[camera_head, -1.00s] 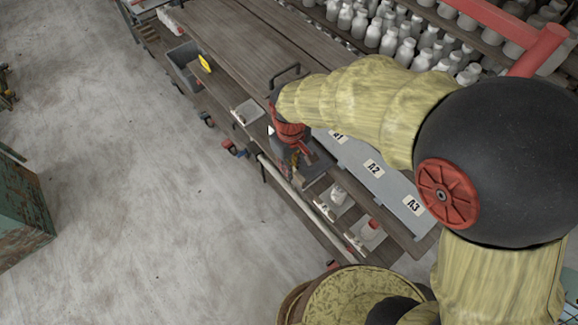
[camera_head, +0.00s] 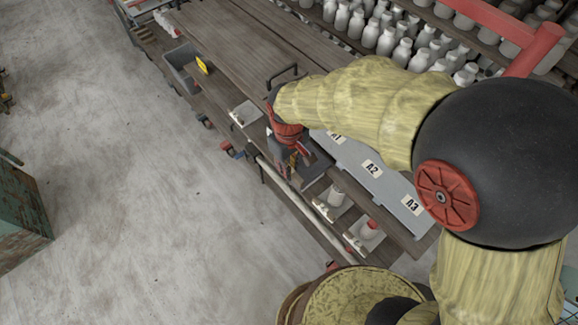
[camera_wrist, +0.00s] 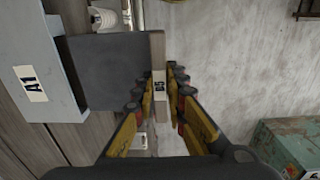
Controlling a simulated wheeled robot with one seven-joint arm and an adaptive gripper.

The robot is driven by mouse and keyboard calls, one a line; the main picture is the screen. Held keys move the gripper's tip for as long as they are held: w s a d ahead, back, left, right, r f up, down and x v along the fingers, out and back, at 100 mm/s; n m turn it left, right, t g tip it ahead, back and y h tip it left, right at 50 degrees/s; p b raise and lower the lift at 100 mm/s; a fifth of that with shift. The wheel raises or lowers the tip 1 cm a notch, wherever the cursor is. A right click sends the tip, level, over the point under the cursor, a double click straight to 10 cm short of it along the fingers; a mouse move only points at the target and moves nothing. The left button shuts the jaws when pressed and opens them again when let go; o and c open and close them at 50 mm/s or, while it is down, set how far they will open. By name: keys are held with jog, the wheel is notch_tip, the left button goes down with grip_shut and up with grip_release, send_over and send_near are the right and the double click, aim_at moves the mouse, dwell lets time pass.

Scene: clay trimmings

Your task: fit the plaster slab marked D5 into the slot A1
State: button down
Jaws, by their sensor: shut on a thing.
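The plaster slab marked D5 (camera_wrist: 158,60) is between my gripper's fingers (camera_wrist: 160,102) in the wrist view. Its pale labelled edge faces the camera, and its dark grey face (camera_wrist: 100,68) reaches left towards the rack. My gripper is shut on that edge. The A1 label (camera_wrist: 31,84) is on a grey rack panel left of the slab, with the slab's far end close to the panel. In the head view my gripper (camera_head: 292,160) is at the rack's near left end, beside the A1 label (camera_head: 335,138). The slot opening is hidden.
Labels A2 (camera_head: 373,168) and A3 (camera_head: 412,205) follow along the rack. Small trays with bottles (camera_head: 338,196) stand in front of it. A grey bin (camera_head: 180,65) and a yellow card (camera_head: 204,65) are farther left. Open floor lies left of the bench.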

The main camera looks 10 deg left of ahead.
aim_at(317, 153)
jog(key=shift+w+d, duration=1.85)
jog(key=shift+w, duration=0.25)
jog(key=shift+w+d, duration=1.85)
jog(key=shift+w, duration=0.2)
dwell(1.5)
jog(key=c, duration=1.7)
grip_release()
jog(key=shift+c, duration=0.2)
notch_tip(317, 153, up, 12)
jog(key=shift+s, duration=0.1)
